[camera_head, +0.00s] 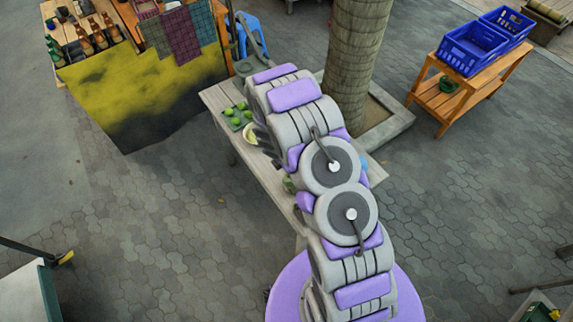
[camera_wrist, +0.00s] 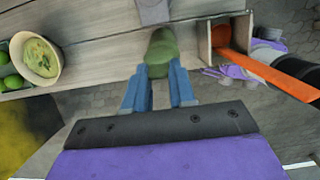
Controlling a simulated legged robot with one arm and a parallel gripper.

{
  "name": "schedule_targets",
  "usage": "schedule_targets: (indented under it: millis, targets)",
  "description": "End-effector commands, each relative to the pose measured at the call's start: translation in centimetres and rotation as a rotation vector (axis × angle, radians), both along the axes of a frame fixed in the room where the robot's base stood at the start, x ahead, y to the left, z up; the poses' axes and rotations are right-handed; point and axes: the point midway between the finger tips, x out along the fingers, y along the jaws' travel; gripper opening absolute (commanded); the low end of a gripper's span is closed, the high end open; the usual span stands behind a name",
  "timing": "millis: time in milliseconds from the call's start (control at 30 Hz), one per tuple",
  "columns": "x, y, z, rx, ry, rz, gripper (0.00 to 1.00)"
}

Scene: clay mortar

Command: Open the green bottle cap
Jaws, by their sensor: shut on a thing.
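My gripper (camera_wrist: 160,88) has its two blue fingers closed on the sides of a green, rounded object that looks like the green bottle (camera_wrist: 160,47), in the middle of the wrist view. It is seen at the wooden table's edge. I cannot make out a separate cap on it. In the head view my arm covers the gripper, and only a small green patch (camera_head: 288,185) shows beside the arm over the table; I cannot tell whether it is the same bottle.
A bowl of green-flecked food (camera_wrist: 38,55) and a tray of limes (camera_head: 237,116) are on the wooden table (camera_head: 215,98). A wooden box with an orange piece (camera_wrist: 231,38) stands right of the bottle. A tree trunk (camera_head: 357,55) rises beyond the table; blue crates (camera_head: 470,48) sit at right.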

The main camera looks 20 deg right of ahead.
Motion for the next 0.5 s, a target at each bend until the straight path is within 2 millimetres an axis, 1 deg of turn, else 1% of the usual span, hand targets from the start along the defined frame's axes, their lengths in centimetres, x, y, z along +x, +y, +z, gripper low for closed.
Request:
schedule_targets:
  millis: [500]
  targets:
    - [0.4,-1.2,-0.2,0.171,0.055,-0.004,0.00]
